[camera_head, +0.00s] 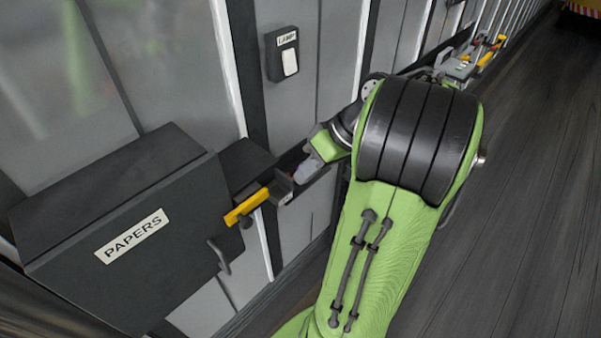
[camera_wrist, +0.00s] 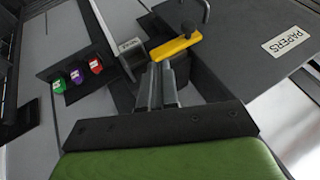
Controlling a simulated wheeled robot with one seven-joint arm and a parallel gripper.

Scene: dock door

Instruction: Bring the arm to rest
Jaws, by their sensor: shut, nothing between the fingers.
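My gripper (camera_wrist: 159,68) shows in the wrist view with its two grey fingers side by side, shut and empty. Its tips point toward a yellow handle (camera_wrist: 175,47); I cannot tell how small the gap is. In the head view my green arm reaches from the bottom up to a black joint, then bends left toward the wall. There the gripper is small and partly hidden, beside the yellow handle (camera_head: 246,207).
A dark box labelled PAPERS (camera_head: 130,235) with a handle stands left. A LAMP switch (camera_head: 284,54) is on the wall. Open floor (camera_head: 530,200) lies right.

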